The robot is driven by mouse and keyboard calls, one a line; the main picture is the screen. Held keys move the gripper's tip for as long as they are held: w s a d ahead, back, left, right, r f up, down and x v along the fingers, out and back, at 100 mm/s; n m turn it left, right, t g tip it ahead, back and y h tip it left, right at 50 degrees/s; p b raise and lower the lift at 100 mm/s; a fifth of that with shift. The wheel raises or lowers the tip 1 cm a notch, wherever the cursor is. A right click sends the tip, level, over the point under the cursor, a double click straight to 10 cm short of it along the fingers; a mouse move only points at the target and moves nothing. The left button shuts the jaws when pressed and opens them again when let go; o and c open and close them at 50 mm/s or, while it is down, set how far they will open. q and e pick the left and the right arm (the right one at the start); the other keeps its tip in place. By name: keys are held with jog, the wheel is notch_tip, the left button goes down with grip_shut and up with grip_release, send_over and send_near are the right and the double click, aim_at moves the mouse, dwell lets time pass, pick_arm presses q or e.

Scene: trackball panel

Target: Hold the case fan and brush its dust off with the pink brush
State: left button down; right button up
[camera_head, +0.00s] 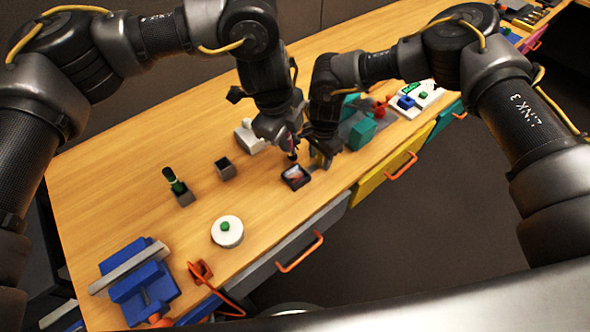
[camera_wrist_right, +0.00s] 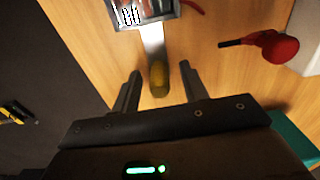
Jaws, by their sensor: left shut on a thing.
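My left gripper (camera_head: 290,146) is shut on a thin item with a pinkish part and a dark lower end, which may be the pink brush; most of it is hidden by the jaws. Below it on the table lies a small dark square-framed thing (camera_head: 295,177) with a light, reddish face, perhaps the case fan. A square light-rimmed thing (camera_wrist_right: 145,13) at the top of the right wrist view may be the same one. My right gripper (camera_head: 322,158) is open. In the right wrist view its fingers (camera_wrist_right: 159,88) are either side of a yellow-handled tool (camera_wrist_right: 160,78), apart from it.
A white disc with green knob (camera_head: 227,231) and blue vise (camera_head: 140,284) are nearer. A red item (camera_wrist_right: 278,47) and teal block (camera_head: 361,131) are right.

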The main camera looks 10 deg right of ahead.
pick_arm(q)
jog(key=shift+f, duration=0.15)
pick_arm(e)
notch_tip(320, 180, up, 7)
jog(key=shift+a+f, duration=0.1)
jog(key=shift+r, duration=0.65)
jog(key=shift+o, duration=0.2)
jog(key=o, duration=0.3)
pick_arm(q)
jog(key=shift+r, duration=0.25)
pick_arm(e)
jog(key=shift+r, duration=0.1)
